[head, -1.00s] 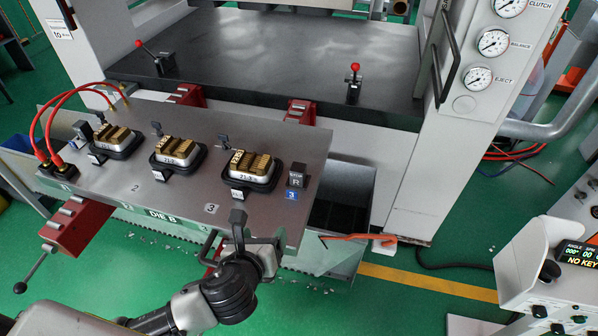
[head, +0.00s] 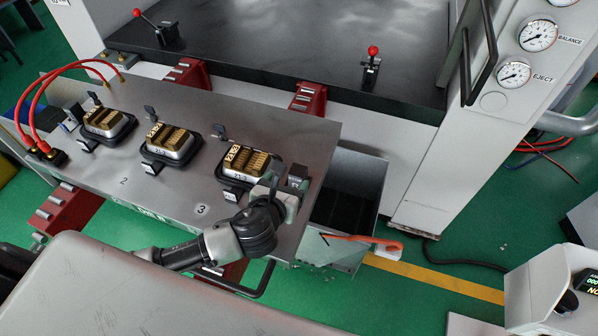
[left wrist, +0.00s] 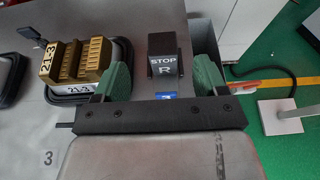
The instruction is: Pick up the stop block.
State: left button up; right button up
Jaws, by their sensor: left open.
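The stop block (left wrist: 163,52), a small black block marked STOP R, stands upright on the grey plate at its right end. In the head view the stop block (head: 298,174) is just beyond my left gripper (head: 282,182), partly hidden by it. In the left wrist view my left gripper (left wrist: 160,76) is open. One green finger is to the left of the block and one to the right, with visible space on both sides. The block is not held. My right gripper is not in view.
A brass-topped die block marked 21-3 (left wrist: 75,62) sits in a black holder close left of my gripper. Two similar blocks stand farther left on the plate (head: 160,205). An open grey bin (head: 372,172) lies past the plate's right edge.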

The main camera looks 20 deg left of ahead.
aim_at(296, 174)
pick_arm(q)
jog(key=shift+w+f, duration=0.1)
jog(key=shift+w, duration=0.25)
jog(key=shift+w+f, duration=0.1)
jog(key=shift+w, duration=0.1)
jog(key=x, duration=0.2)
jog(key=p+x, duration=0.1)
jog(key=x, duration=0.1)
jog(key=shift+d+f, duration=0.2)
jog(key=shift+f, duration=0.1)
jog(key=shift+w+f, duration=0.3)
jog(key=shift+w, duration=0.2)
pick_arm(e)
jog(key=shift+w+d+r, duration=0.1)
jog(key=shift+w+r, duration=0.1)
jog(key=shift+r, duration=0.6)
pick_arm(q)
jog(key=shift+c, duration=0.3)
jog(key=c, duration=0.5)
grip_shut()
jog(key=shift+r, duration=0.15)
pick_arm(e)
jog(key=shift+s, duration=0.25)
